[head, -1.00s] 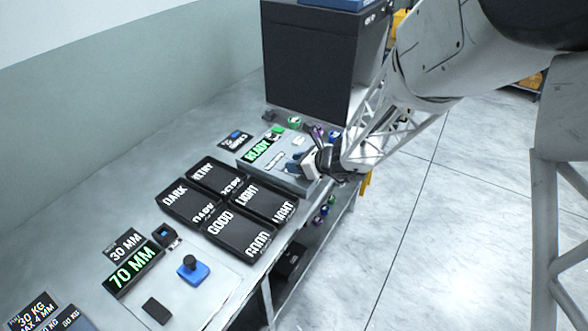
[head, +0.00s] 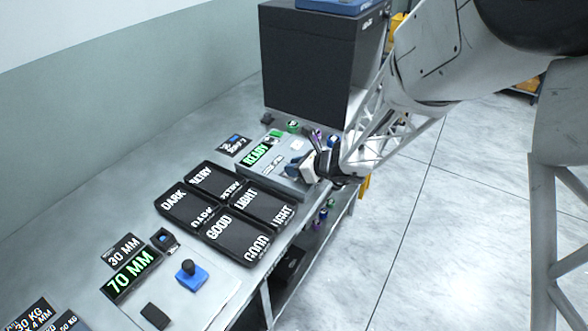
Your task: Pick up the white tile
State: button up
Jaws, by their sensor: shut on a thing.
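My gripper (head: 319,164) is at the right end of the grey device with the green READY display, low over its top and near the table's front edge. It is shut on a small white piece, which I take to be the white tile (head: 308,172). The fingers and the arm hide part of it, and I cannot tell whether it touches the device. A small pale patch (head: 297,144) shows on the device just behind the gripper.
The READY device (head: 283,170) stands beside black trays (head: 240,237) marked DARK, LIGHT and GOOD. A large black cabinet (head: 310,75) stands behind. A blue stamp-like block (head: 191,275) and a 70 MM display (head: 132,273) are at the front left.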

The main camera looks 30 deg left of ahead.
jog(key=shift+r, duration=0.8)
notch_tip(320, 180, up, 2)
jog(key=shift+r, duration=0.1)
jog(key=s+d+r, duration=0.1)
jog(key=s+d, duration=1)
jog(key=shift+s+d, duration=0.15)
jog(key=shift+s, duration=0.05)
